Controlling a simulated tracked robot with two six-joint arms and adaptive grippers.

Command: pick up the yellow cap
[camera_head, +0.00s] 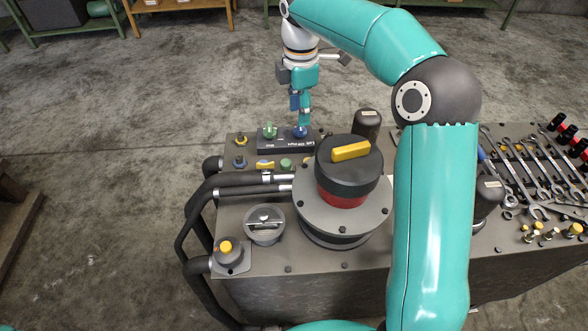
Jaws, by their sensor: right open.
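Several yellow parts show, and I cannot tell for sure which is the yellow cap. A round yellow cap (226,246) sits on a dark mount at the front left corner of the workbench. A yellow bar-shaped piece (265,164) lies on the bench top near the back left. My right gripper (302,118) is open and points down over the dark box at the back left. Its fingertips are close to the blue knob (300,131); I cannot tell whether they touch. My left gripper is not in view.
The dark box (268,147) also carries a green knob (269,131). A large black and red cylinder with a yellow handle (351,151) stands mid-bench. A round metal part (264,225) lies in front. Wrenches (522,180) and sockets crowd the right. Black hoses run along the left edge.

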